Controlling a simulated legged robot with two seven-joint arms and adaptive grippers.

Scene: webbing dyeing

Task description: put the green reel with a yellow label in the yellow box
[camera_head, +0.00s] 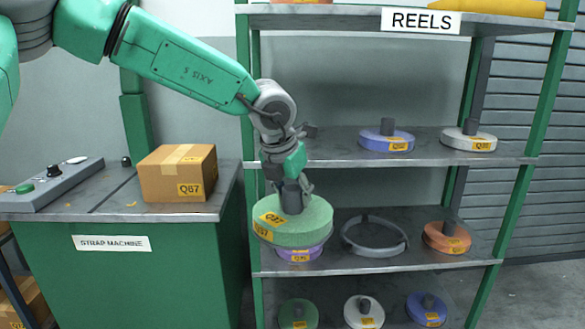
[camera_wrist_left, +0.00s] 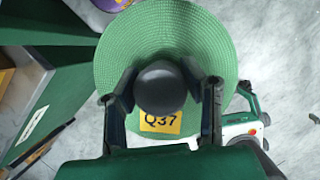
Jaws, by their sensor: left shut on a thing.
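My left gripper (camera_head: 290,183) is shut on the dark hub of a green reel (camera_head: 310,225) with yellow Q37 labels. The reel hangs level in front of the shelf rack. In the left wrist view the gripper (camera_wrist_left: 165,100) has a finger on each side of the hub, and the green reel (camera_wrist_left: 205,45) spreads out below. Another green reel (camera_head: 290,316) with a yellow label sits on the lowest visible shelf. I cannot clearly make out a yellow box; a yellow object (camera_head: 480,8) lies on the top shelf, cut off by the frame. My right gripper is not in view.
A purple reel (camera_head: 298,254), a grey ring (camera_head: 358,249) and an orange reel (camera_head: 447,243) are on the shelf behind the held reel. Blue (camera_head: 387,143) and white reels sit one shelf higher. A cardboard box (camera_head: 170,170) stands on the green strap machine (camera_head: 150,275) at left.

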